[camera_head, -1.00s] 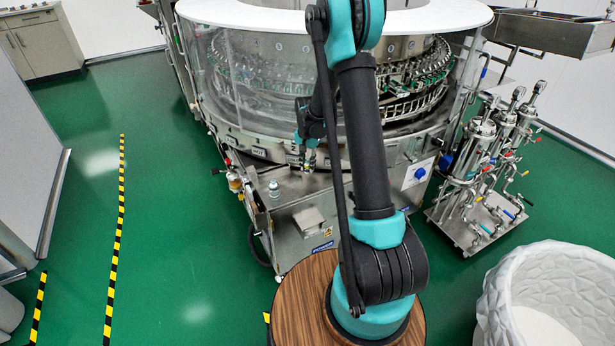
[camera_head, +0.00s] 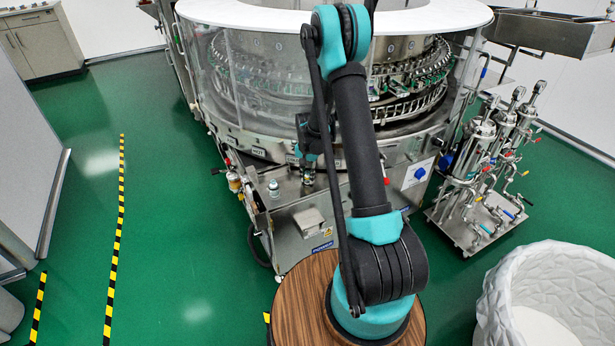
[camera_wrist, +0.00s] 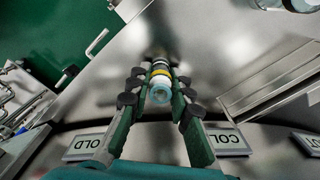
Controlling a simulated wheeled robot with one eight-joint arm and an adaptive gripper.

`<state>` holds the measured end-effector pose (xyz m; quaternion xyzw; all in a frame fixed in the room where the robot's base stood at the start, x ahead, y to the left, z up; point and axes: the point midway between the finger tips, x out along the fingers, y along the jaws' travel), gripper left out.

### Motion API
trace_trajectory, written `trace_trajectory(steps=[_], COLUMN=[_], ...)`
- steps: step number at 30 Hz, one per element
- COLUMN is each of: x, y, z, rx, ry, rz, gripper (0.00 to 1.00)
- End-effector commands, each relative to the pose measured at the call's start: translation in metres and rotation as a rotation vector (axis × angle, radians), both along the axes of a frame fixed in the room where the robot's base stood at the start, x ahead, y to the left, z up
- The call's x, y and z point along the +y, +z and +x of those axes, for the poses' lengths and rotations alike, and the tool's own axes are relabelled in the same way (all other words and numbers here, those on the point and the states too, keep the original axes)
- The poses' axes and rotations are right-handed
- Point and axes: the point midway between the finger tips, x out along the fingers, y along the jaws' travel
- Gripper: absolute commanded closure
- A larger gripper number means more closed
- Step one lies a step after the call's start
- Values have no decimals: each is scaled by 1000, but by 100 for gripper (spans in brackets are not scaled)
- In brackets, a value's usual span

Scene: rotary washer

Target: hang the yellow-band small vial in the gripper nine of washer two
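The yellow-band small vial (camera_wrist: 160,73) shows in the wrist view, with a pale blue-green round end towards the camera, a white ring and a yellow band. It is over the steel deck of the washer. My gripper (camera_wrist: 159,80) has one dark green finger on each side of it, and the fingers look apart from the vial. In the head view my gripper (camera_head: 308,176) is low over the washer's front deck and the vial there is too small to tell. Washer two (camera_head: 222,98) has rings of grippers behind a clear guard; gripper nine cannot be picked out.
Another small vial (camera_head: 273,188) stands on the deck left of my gripper. A rack of steel filters (camera_head: 485,150) stands on the right.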

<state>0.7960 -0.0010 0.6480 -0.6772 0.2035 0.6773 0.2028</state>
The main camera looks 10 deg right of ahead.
Motion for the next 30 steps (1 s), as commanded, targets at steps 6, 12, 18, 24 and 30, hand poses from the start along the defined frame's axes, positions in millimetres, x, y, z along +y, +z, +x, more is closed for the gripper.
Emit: trace_trajectory(steps=[6, 12, 18, 24, 30], x=[0, 0, 0, 0, 0], y=[0, 0, 12, 47, 85], z=[0, 0, 0, 0, 0], rx=[0, 0, 0, 0, 0], ry=[0, 0, 0, 0, 0], rz=[0, 0, 0, 0, 0], gripper=[60, 60, 60, 60, 60])
